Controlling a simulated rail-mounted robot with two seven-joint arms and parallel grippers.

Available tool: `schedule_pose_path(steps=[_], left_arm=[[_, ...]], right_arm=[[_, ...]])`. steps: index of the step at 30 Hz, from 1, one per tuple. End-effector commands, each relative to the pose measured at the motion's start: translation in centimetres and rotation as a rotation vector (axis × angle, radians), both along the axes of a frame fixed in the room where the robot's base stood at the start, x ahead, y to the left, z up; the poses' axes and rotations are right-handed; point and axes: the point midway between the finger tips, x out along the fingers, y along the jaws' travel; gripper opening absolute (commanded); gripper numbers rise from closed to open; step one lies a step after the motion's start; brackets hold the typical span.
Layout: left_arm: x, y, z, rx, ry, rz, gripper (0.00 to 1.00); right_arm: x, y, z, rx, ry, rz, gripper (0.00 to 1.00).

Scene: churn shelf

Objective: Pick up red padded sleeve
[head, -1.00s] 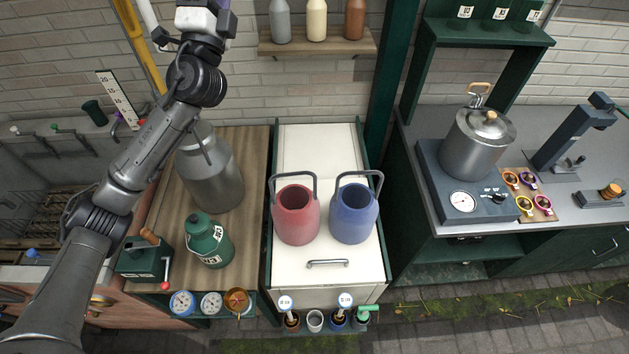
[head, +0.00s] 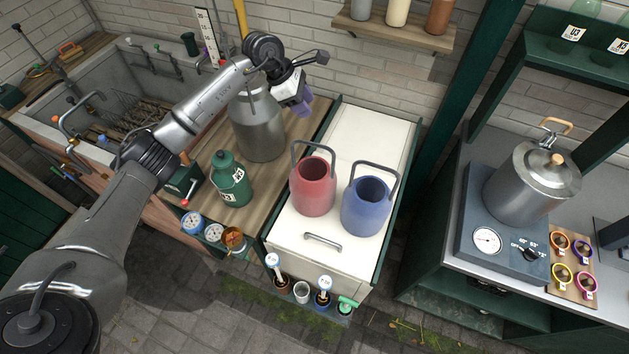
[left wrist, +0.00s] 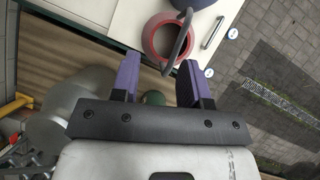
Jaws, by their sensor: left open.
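The red padded sleeve (head: 313,187) stands upright on the white cabinet top (head: 372,132), with a dark grey loop handle above its open mouth. The blue padded sleeve (head: 366,207) stands close to its right. My left gripper (head: 304,104) is above and behind the red sleeve, over the back left of the cabinet, apart from it. In the left wrist view its purple jaws (left wrist: 157,80) are open and empty, and the red sleeve (left wrist: 172,38) lies beyond their tips with its handle toward the right jaw. My right gripper is in neither view.
A grey metal can (head: 258,128) and a green can (head: 231,182) stand on the wooden counter left of the cabinet. A shelf (head: 393,27) with bottles hangs on the wall behind. The cabinet top behind the sleeves is clear. A dark green post (head: 468,90) rises to the right.

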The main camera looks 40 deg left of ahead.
Motion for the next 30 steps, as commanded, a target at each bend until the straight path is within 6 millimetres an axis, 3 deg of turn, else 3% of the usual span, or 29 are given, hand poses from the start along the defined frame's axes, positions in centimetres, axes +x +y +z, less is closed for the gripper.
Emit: schedule_pose_path(steps=[7,11,21,30], left_arm=[[-2.8,0.6,-1.1,0.087,0.125,-0.165,0.41],[-2.6,0.0,-2.2,0.09,0.111,-0.191,0.41],[-1.8,-1.9,-7.3,0.089,0.11,-0.191,0.41],[-1.6,-2.5,-9.0,0.089,0.109,-0.19,0.41]], right_arm=[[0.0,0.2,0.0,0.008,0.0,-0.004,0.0],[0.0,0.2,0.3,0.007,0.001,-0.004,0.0],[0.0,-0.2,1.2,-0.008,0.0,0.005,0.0],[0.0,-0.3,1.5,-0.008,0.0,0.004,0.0]])
